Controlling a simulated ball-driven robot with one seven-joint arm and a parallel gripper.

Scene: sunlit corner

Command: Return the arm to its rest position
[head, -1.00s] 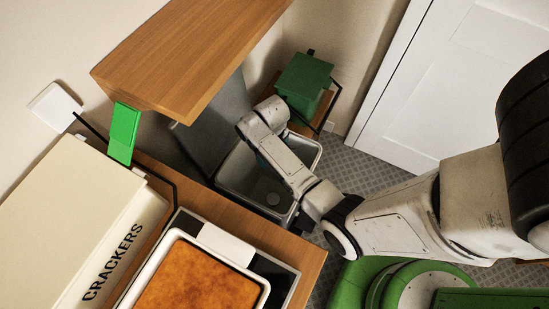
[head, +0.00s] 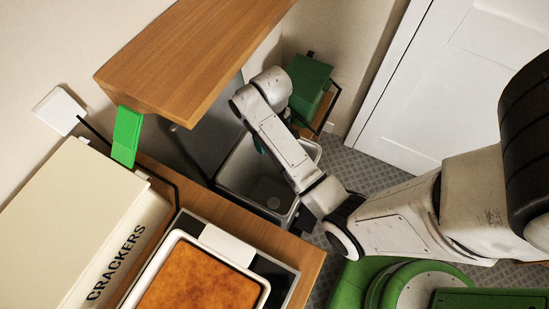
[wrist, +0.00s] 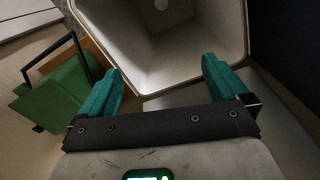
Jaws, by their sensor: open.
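My arm reaches from the right of the head view across to the grey bin (head: 232,176). In the head view my gripper is mostly hidden behind the arm; only a bit of teal finger (head: 259,145) shows by the bin. In the wrist view my gripper (wrist: 160,88) has its two teal fingers wide apart with nothing between them. The bin (wrist: 185,55) opens beyond the fingertips, and its visible inside looks empty apart from a pale round spot on the bottom.
A green box (head: 308,82) stands on a small wooden stand behind the arm; it also shows in the wrist view (wrist: 55,105). A wooden shelf (head: 185,60) overhangs at upper left. A counter (head: 285,250) holds a crackers box (head: 80,220) and a tray (head: 142,292). A white door (head: 455,80) stands right.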

